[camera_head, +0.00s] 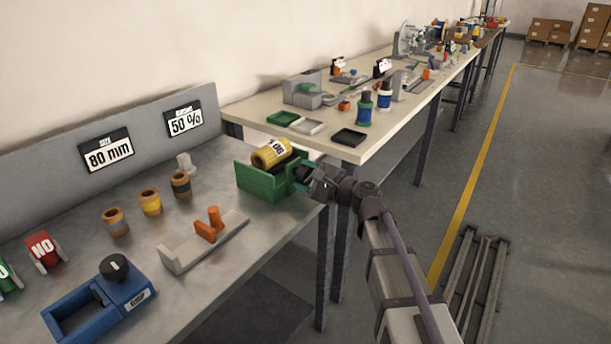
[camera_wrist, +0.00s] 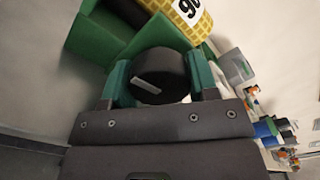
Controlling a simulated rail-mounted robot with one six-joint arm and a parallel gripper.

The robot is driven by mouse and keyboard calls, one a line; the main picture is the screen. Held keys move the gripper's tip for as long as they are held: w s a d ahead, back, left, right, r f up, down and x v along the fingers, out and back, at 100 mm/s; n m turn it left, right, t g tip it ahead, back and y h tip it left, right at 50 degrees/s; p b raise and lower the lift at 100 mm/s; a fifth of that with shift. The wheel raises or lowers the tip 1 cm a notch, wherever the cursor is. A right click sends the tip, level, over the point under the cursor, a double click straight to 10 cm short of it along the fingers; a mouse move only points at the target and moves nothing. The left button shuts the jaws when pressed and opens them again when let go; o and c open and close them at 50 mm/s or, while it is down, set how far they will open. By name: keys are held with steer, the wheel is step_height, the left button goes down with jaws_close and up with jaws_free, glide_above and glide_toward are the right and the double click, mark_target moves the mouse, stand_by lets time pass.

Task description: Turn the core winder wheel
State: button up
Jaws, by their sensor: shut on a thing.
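The core winder is a green open-topped stand (camera_head: 258,184) at the right end of the near bench. A yellow mesh roll (camera_head: 268,156) with a white label, partly readable as 90, rests in it. Its black round wheel (camera_wrist: 160,68) with a pale mark sticks out from the stand's side toward me. My gripper (camera_head: 302,176) comes from the right at the bench edge. In the wrist view my gripper (camera_wrist: 159,83) is shut on the wheel, with one green finger on each side. The wheel is mostly hidden in the head view.
A grey and orange fixture (camera_head: 205,235), several small spools (camera_head: 150,202) and a blue device with a black knob (camera_head: 100,297) stand on the near bench. The far bench (camera_head: 325,145) holds trays and bottles.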

steer(key=n, duration=0.4)
steer(key=shift+n, duration=0.4)
stand_by(0.4)
steer(key=o, duration=0.9)
steer(key=shift+o, duration=0.2)
steer(key=shift+d, duration=0.15)
steer(key=v, duration=1)
steer(key=shift+s+d, duration=0.2)
steer(key=shift+d, duration=0.05)
